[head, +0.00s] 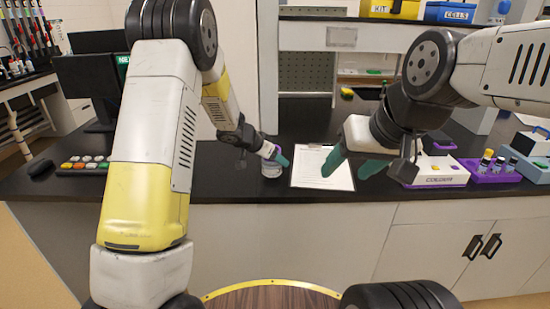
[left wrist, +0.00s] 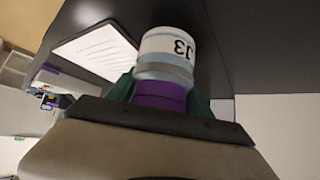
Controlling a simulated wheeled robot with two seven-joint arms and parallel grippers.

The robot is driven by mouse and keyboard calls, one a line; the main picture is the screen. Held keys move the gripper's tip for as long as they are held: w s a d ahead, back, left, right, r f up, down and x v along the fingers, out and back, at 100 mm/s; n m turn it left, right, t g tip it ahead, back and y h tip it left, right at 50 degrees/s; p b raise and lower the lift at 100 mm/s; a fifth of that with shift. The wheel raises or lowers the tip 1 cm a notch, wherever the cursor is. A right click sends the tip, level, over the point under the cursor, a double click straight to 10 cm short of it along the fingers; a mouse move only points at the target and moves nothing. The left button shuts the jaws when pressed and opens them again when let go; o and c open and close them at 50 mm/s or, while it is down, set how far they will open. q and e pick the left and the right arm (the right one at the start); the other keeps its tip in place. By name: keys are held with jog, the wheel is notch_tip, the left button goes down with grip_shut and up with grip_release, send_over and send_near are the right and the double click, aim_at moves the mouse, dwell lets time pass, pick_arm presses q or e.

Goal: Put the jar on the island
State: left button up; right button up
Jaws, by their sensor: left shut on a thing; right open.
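The jar (head: 271,170) is small and clear-to-white with a purple lid. It is over the dark counter, left of the clipboard. In the left wrist view the jar (left wrist: 168,45) shows a white label reading J3. My left gripper (head: 276,155) is shut on the jar at its purple lid; its green fingers (left wrist: 160,95) flank the lid. I cannot tell whether the jar's base touches the counter. My right gripper (head: 349,167) is open and empty, above the right side of the clipboard. The black counter top (head: 230,185) on white cabinets may be the island.
A clipboard with white paper (head: 318,172) lies right of the jar. A white holder (head: 442,170) and a purple rack of vials (head: 490,172) stand at the right. A button panel (head: 85,165) and monitor (head: 92,80) stand at the left. A shelf with blue and yellow boxes is behind.

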pick_arm(q)
jog(key=shift+d+f, duration=0.1)
jog(key=shift+f, duration=0.85)
jog(key=shift+f, duration=0.1)
jog(key=o, duration=1.5)
